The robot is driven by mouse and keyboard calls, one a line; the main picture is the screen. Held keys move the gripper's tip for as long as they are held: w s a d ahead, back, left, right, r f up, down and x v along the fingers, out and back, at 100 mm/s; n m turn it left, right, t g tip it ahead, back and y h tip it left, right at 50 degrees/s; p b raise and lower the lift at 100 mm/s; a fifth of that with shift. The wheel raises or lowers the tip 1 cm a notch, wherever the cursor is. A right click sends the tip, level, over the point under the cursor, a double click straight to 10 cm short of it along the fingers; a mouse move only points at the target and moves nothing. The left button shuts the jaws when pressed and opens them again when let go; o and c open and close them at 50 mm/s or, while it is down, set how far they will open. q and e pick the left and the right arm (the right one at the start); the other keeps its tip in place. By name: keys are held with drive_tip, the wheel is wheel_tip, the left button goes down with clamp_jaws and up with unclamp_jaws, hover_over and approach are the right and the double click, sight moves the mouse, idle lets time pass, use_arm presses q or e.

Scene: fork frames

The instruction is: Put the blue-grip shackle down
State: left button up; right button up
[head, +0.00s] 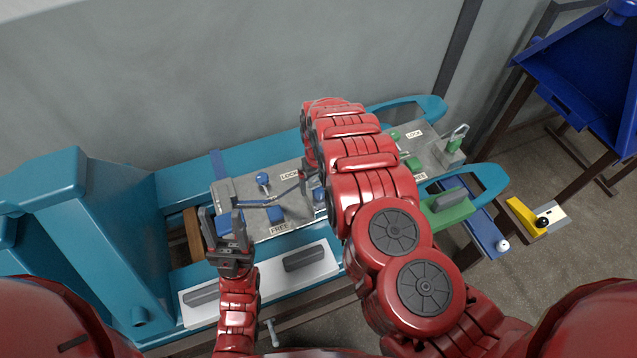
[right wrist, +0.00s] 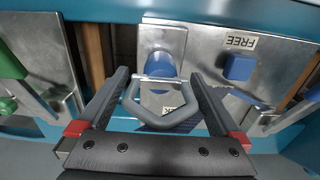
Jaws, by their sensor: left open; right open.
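In the right wrist view, the shackle (right wrist: 132,104), a grey-blue rounded loop, lies between the two fingers of my open right gripper (right wrist: 160,100). Its upper end is at a blue peg (right wrist: 160,64) on a metal plate; I cannot tell whether it is hooked on it. Space shows between the loop and both fingers. In the head view my right arm hides most of this spot.
The plate sits on a teal frame (head: 175,180) and carries LOCK and FREE labels and several blue parts, including a blue knob (head: 262,178). A green-fitted plate (head: 432,150) stands to the right. A white panel (head: 235,285) with dark grips lies in front.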

sight(318, 183)
drive_tip(key=shift+r, duration=0.2)
wheel_tip(318, 183, up, 7)
drive_tip(key=shift+f+b, duration=0.1)
drive_tip(key=shift+b, duration=0.6)
wheel_tip(318, 183, up, 4)
drive_tip(key=p, duration=0.3)
drive_tip(key=shift+f+p, duration=0.1)
drive_tip(key=shift+p, duration=0.25)
drive_tip(key=shift+r+p, duration=0.65)
drive_tip(key=shift+r, duration=0.05)
drive_tip(key=shift+f, duration=0.1)
